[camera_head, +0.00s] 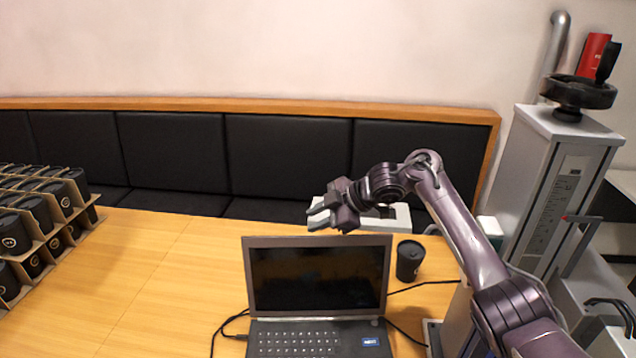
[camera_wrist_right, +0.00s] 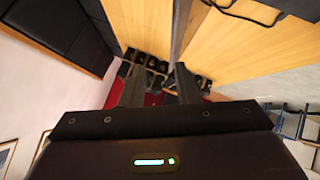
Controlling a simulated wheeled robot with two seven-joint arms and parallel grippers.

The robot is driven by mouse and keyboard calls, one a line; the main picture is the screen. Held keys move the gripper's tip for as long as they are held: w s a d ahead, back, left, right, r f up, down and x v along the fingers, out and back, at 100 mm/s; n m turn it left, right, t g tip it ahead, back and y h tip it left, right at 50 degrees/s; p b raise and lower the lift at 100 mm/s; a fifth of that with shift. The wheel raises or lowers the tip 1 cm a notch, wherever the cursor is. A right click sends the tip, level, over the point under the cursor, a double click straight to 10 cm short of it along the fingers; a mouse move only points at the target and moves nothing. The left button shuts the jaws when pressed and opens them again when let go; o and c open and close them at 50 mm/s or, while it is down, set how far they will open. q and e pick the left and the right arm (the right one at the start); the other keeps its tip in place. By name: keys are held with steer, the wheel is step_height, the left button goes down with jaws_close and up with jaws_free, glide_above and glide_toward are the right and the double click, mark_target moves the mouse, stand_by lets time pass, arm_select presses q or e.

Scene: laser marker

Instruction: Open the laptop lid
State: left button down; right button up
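The laptop stands on the wooden table with its lid (camera_head: 318,278) raised, roughly upright, dark screen facing me. Its keyboard (camera_head: 300,340) shows in front of the lid, cut off by the bottom edge of the head view. My right gripper (camera_head: 314,217) is above and behind the lid's top edge, pointing left, apart from the lid in the picture. Its two fingers are spread with nothing between them. In the right wrist view the fingers (camera_wrist_right: 160,88) are also apart and empty. My left gripper is in neither view.
A black cup (camera_head: 409,260) stands right of the lid. Cables run on both sides of the laptop. Stacked carriers of black cups (camera_head: 40,220) stand at the left. The grey laser marker column (camera_head: 548,190) is at the right. The table's left-middle part (camera_head: 150,280) is clear.

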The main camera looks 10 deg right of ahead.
step_height(320, 180, up, 12)
stand_by(0.3)
